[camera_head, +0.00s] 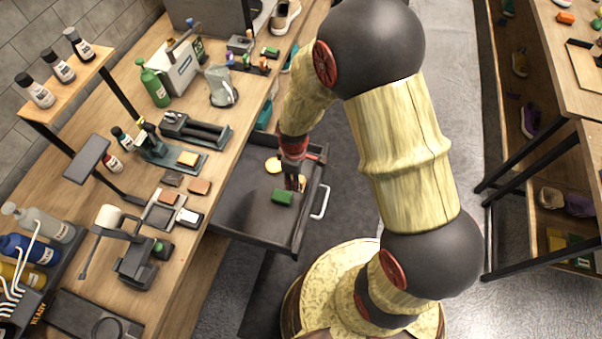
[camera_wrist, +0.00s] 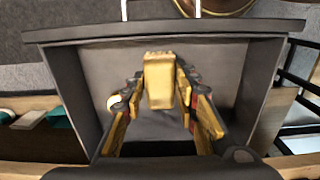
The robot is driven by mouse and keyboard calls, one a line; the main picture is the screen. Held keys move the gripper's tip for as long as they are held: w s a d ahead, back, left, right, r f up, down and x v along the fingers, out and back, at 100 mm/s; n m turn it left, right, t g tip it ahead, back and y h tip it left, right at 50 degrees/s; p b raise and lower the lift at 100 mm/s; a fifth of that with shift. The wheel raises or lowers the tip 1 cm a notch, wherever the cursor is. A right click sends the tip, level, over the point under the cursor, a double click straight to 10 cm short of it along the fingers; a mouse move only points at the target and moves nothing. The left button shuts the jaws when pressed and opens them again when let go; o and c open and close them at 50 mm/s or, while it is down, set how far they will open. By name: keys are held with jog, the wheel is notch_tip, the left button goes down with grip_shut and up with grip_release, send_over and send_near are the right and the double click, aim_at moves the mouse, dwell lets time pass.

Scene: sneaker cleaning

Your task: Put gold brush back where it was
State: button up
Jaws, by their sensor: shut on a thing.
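The gold brush (camera_wrist: 158,82) is a yellow-gold block between the two fingertips of my gripper (camera_wrist: 160,92) in the wrist view. My gripper is shut on it. In the head view my gripper (camera_head: 294,180) points down into an open dark grey drawer (camera_head: 238,202), and only a small part of the brush (camera_head: 301,184) shows beside the fingers. I cannot tell whether the brush touches the drawer floor.
The drawer has a white handle (camera_head: 321,202) on its right side. The wooden workbench (camera_head: 218,168) on the left holds bottles, small blocks and tools. A second table with shelves (camera_head: 560,110) stands at the right. The drawer's left part is bare.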

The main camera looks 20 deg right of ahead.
jog(key=w+d+f, duration=0.1)
jog(key=w+f, duration=0.1)
jog(key=w+d+f+b, duration=0.1)
jog(key=w+d+f, duration=0.1)
jog(key=w+d+f+b, duration=0.1)
jog(key=w+f, duration=0.2)
jog(key=shift+w+d, duration=0.1)
jog(key=shift+d, duration=0.05)
jog(key=shift+w+d+f+b, duration=0.15)
jog(key=shift+f+b, duration=0.2)
jog(key=shift+f, duration=0.6)
jog(key=shift+w+f+b, duration=0.1)
jog(key=shift+f+b, duration=0.2)
jog(key=shift+f, duration=0.6)
jog(key=shift+f, duration=0.2)
jog(key=o, duration=1)
